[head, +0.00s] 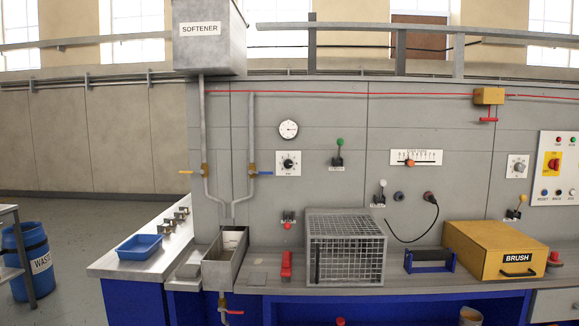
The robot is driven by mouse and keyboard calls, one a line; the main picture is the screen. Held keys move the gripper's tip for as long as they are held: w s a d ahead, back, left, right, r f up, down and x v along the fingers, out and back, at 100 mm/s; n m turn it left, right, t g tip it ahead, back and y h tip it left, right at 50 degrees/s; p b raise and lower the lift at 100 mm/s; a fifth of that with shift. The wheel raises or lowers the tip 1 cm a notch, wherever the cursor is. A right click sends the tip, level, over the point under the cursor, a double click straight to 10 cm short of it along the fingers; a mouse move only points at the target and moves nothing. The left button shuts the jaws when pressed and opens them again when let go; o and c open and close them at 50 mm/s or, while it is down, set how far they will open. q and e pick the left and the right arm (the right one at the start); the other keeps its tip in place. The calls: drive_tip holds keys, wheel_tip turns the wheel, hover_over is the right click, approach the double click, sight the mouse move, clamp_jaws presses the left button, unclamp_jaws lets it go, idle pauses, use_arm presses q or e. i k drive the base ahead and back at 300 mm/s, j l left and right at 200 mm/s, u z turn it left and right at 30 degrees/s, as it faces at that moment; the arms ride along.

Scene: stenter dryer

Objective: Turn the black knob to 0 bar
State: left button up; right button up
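The black knob (288,163) sits on a square white dial plate on the grey wall panel, left of centre in the head view. The dial marks and the label under it are too small to read, so I cannot tell its setting. A round white gauge (288,129) is mounted just above it. The gauge's needle is too small to read surely. Neither of my grippers shows in this view.
Below the knob are a wire cage (346,250), a red lever (286,266) and a red-tipped switch (287,224). Pipes with a blue-handled valve (260,173) run to its left. A yellow BRUSH box (497,250) stands right. The panel around the knob is clear.

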sight(288, 163)
drive_tip(key=i+l, duration=0.4)
drive_tip(key=i, duration=0.2)
drive_tip(key=i+l, duration=0.4)
drive_tip(key=i, duration=0.15)
drive_tip(key=j+u, duration=0.05)
